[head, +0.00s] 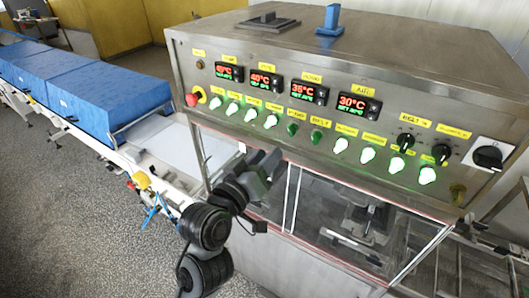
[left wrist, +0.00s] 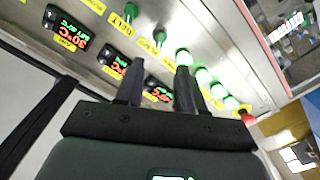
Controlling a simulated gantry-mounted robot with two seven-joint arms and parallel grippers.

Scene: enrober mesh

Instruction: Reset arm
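My left arm comes in from the lower left in the head view. Its left gripper (head: 264,168) hangs in front of the machine, below the row of buttons on the control panel (head: 330,112). In the left wrist view the two dark fingers (left wrist: 158,82) stand apart with nothing between them, and the panel shows in the gap. I cannot tell that the gripper touches anything. Green lit knobs (left wrist: 203,76) lie beyond the fingertips. My right gripper is in neither view.
The panel carries red-digit displays (head: 309,92), a red emergency stop (head: 192,99), and a black rotary switch (head: 488,157). Clear windows (head: 330,205) sit below it. Blue covers (head: 135,97) top the conveyor at left. Open speckled floor (head: 70,220) lies at lower left.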

